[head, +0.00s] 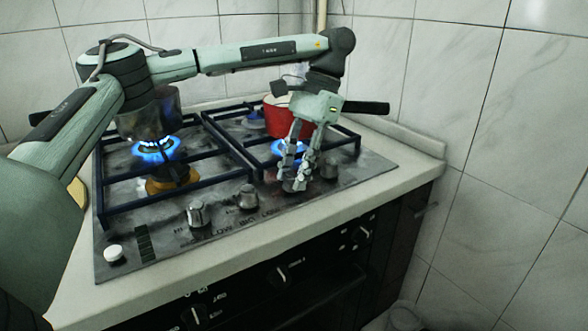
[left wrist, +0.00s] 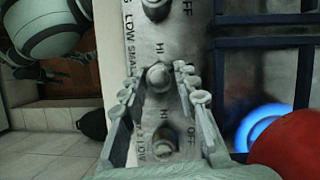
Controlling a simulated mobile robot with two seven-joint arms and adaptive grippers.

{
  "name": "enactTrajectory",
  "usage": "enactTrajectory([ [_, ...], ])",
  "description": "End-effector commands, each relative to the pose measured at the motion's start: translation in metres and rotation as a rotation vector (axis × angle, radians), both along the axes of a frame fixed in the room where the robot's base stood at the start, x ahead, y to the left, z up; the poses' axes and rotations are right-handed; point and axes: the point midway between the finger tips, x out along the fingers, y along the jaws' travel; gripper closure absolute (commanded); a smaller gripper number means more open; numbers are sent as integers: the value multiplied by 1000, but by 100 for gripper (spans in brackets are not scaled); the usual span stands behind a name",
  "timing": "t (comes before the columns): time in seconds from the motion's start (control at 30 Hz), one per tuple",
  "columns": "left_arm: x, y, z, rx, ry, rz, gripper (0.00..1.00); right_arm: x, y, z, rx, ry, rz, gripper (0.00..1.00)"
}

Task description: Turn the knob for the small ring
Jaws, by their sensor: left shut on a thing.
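The steel hob (head: 225,222) has a row of metal knobs along its front. My left gripper (head: 296,184) points down with its fingers shut around a knob toward the right of the row. In the left wrist view my left gripper (left wrist: 160,88) has this round knob (left wrist: 158,76) between its fingertips, with HI and LOW SMALL printed beside it. Another knob (left wrist: 165,148) lies nearer the palm, and a third (left wrist: 155,8) is at the top edge. A blue flame (head: 290,148) burns on the right side of the hob, just behind the fingers. My right gripper is not in view.
A red pot (head: 276,121) stands behind my gripper. A dark pot (head: 138,124) stands over another blue flame (head: 156,150) at left, partly hidden by my arm. Dark pan supports (head: 228,147) rise above the hob. A tiled wall (head: 510,150) is at right.

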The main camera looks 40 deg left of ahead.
Motion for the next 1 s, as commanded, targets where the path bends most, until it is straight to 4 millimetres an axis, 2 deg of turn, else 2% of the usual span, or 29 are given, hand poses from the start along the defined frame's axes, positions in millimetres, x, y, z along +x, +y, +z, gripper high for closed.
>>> enactTrajectory([
  [0.4, 0, -1, 0, 1, 0, -227, 99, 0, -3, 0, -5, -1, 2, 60],
  [1.0, 0, -1, 0, 1, -1, -272, 99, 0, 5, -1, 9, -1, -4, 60],
])
